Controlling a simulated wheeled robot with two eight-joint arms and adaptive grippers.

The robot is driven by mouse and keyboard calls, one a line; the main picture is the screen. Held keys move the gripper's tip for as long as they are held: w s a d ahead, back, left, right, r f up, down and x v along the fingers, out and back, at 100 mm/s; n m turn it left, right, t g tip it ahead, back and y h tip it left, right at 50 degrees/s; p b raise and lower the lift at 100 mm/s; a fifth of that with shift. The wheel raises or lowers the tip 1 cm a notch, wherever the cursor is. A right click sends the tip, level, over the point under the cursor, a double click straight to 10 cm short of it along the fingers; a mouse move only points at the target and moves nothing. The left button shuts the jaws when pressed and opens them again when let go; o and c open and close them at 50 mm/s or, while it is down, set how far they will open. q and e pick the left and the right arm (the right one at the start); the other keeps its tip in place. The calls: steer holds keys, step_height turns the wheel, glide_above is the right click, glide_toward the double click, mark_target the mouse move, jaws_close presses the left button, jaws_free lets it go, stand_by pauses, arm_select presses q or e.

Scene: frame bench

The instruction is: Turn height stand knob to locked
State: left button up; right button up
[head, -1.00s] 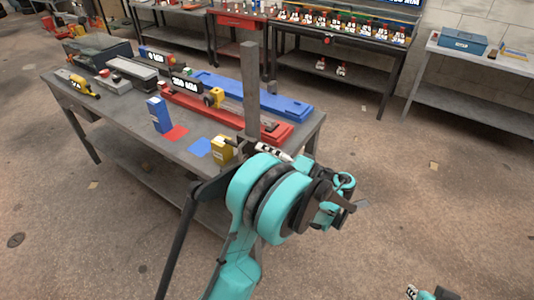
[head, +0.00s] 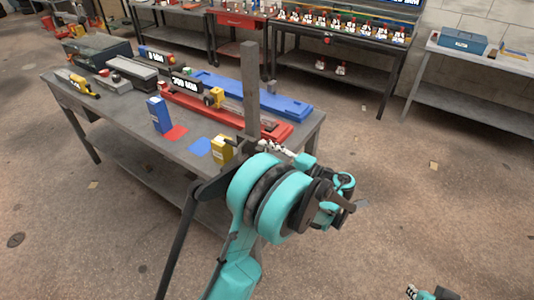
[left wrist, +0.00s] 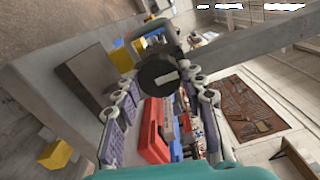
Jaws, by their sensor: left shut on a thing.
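The height stand's grey upright post (head: 250,85) rises at the near right corner of the bench. In the left wrist view the post (left wrist: 245,40) runs off to the upper right behind the knob. The knob (left wrist: 158,72) is a dark round disc with a short white bar on its face, lying nearly level in that picture. My left gripper (head: 275,148) is at the post; in the left wrist view its two fingers (left wrist: 160,86) are shut on the knob from both sides. The knob is hidden in the head view. My right gripper (head: 414,292) shows only partly at the bottom edge.
The bench (head: 120,115) holds a red rail (head: 205,110), a blue rail (head: 245,95), a blue box (head: 158,114) and a yellow box (head: 221,149) close to the post.

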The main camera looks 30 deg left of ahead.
stand_by(0.4)
arm_select(q)
steer(key=o, duration=1.2)
steer(key=shift+c, duration=0.2)
steer(key=d, duration=1.2)
steer(key=shift+s, duration=0.45)
